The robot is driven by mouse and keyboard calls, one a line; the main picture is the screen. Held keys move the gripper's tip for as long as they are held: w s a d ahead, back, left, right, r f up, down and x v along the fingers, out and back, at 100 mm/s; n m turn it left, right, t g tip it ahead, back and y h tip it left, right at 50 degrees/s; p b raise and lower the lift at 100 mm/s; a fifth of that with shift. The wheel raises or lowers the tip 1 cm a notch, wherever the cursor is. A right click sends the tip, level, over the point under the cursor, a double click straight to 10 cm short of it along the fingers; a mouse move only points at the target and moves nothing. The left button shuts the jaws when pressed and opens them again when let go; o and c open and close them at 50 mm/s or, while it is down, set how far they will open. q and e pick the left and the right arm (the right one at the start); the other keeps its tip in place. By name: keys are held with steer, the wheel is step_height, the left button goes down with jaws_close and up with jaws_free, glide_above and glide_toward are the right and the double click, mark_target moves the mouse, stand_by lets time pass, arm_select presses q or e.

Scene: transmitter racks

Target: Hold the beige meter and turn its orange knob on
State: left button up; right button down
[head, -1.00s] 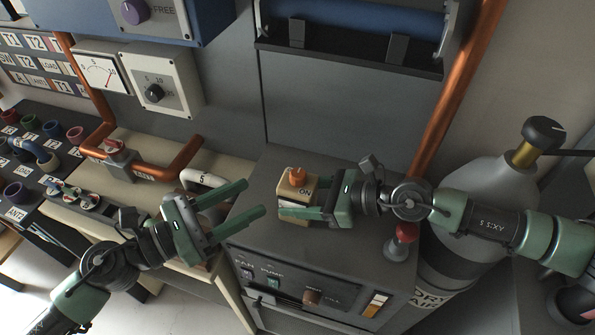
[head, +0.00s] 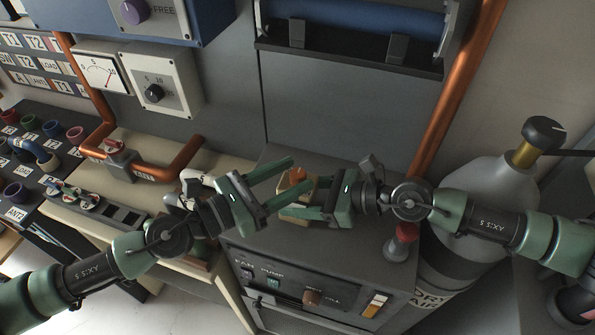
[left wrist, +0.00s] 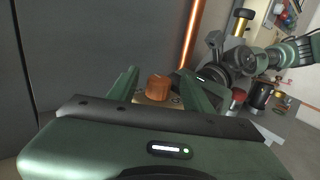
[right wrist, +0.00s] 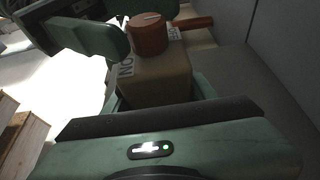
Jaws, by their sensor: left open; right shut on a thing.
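The beige meter (right wrist: 158,78) stands on the grey cabinet top, its orange knob (right wrist: 149,34) on its upper face. In the head view the knob (head: 298,176) shows between my grippers. My right gripper (head: 300,212) is shut on the meter from the right. My left gripper (head: 285,182) is open, its fingers pointing at the knob from the left. In the left wrist view the knob (left wrist: 159,88) sits between the two open fingers, apart from them. Part of the ON label (right wrist: 127,67) shows beside the knob; the meter's front is mostly hidden in the head view.
A red-topped knob (head: 405,232) stands on the cabinet's right front corner. A grey gas cylinder (head: 490,190) is at the right. A copper pipe (head: 455,85) rises behind. A white curved handle or cup (head: 192,178) is left of the cabinet.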

arm_select(q)
steer(key=shift+x, duration=0.95)
jaws_close()
steer(key=shift+d, duration=0.15)
